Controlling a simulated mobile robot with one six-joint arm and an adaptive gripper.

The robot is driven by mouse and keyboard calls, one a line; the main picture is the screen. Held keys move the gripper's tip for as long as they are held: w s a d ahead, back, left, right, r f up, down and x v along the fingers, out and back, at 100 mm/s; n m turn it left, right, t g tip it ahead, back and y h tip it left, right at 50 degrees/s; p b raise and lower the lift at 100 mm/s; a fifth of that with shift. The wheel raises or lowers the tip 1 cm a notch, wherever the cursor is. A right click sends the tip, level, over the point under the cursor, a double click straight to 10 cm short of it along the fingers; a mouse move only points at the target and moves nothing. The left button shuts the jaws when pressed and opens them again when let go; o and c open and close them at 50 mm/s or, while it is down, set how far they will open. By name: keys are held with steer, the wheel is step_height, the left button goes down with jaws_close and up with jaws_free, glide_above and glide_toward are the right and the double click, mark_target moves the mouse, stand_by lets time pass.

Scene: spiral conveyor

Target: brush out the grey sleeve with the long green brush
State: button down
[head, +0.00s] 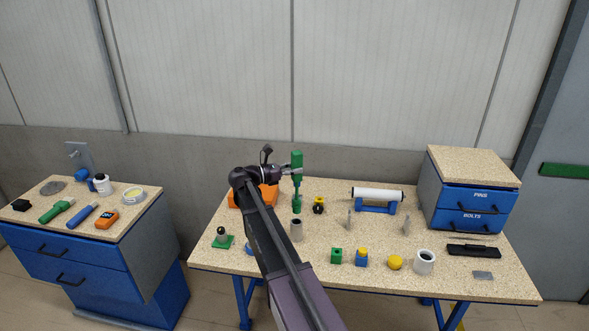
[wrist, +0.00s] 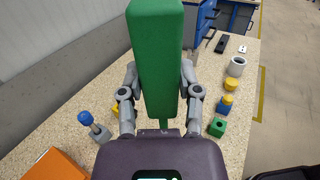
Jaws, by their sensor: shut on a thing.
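My gripper (head: 292,168) is shut on the green handle of the long brush (head: 297,160).
An orange block (head: 266,196) and a black-and-yellow piece (head: 318,205) flank the brush. A white roller on a blue stand (head: 376,207) lies to the right. Nearer are a green block (head: 336,256), a yellow knob (head: 395,262) and a pale ring (head: 424,262). A drawer cabinet (head: 470,195) stands far right.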

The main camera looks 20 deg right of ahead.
mark_target(292, 179)
steer(key=shift+f+b, duration=1.9)
steer(key=shift+f, duration=0.1)
steer(key=shift+f+b, duration=0.4)
steer(key=shift+f+b, duration=0.75)
step_height(292, 179, down, 6)
steer(key=b, duration=0.6)
steer(key=shift+f, duration=0.2)
stand_by(0.3)
step_height(292, 179, up, 6)
steer(key=p, duration=0.6)
step_height(292, 179, down, 6)
steer(key=b, duration=0.6)
stand_by(0.4)
